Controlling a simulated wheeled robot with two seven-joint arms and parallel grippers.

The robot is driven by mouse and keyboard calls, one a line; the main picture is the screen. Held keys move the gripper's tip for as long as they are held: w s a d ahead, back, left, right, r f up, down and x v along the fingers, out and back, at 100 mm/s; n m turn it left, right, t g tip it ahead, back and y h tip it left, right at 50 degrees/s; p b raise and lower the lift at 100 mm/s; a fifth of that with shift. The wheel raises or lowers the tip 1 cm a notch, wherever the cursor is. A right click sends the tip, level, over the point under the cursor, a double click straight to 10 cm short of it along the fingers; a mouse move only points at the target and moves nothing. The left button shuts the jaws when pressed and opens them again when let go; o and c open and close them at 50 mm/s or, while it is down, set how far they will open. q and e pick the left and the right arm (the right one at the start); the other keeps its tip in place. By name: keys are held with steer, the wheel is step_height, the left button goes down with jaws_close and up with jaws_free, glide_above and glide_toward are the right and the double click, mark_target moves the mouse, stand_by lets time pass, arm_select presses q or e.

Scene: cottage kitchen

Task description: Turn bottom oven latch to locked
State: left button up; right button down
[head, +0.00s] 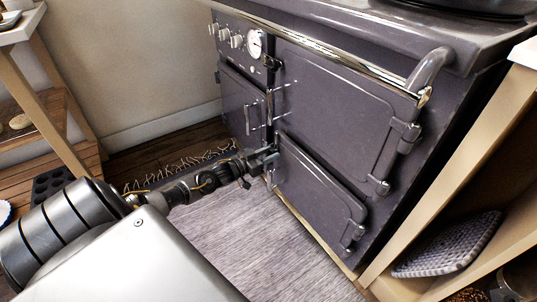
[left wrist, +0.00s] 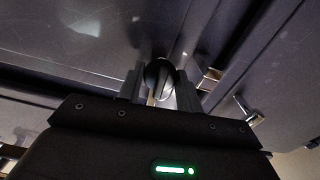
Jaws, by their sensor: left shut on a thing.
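The dark grey range cooker (head: 335,100) fills the right half of the head view. Its bottom oven door (head: 315,190) is closed, with hinges at its right side. My left gripper (head: 268,158) is at the upper left edge of this door. In the left wrist view, the bottom oven latch (left wrist: 158,72) is a dark rounded knob. It sits between the two fingers of my left gripper (left wrist: 160,88), which are shut on it. In the head view the gripper mostly hides the latch, and I cannot tell how far it is turned. My right gripper is not in view.
The upper oven door (head: 330,105) is closed, below a chrome rail (head: 320,55). Another closed door (head: 240,105) is at the left, under the knobs and dial (head: 256,43). A grey rug (head: 235,225) covers the floor. Wooden shelving (head: 470,180) stands close at the right.

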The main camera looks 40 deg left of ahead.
arm_select(q)
jaws_close()
